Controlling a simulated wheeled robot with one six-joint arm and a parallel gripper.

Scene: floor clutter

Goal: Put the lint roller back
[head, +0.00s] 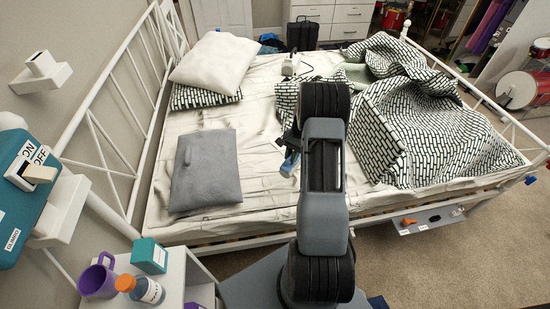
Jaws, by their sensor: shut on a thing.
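My arm reaches out over the bed, and its links hide much of my gripper (288,143). The gripper shows as a dark shape left of the arm, over the white sheet. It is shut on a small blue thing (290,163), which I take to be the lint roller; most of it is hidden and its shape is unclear. I cannot tell whether it touches the sheet.
A grey cushion (206,170) and a white pillow (216,62) lie left on the bed; a patterned blanket (420,125) lies right. A labelled grey tray (408,227) with small items sits low by the bed's near side. A nightstand (190,268) holds a purple mug and bottle.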

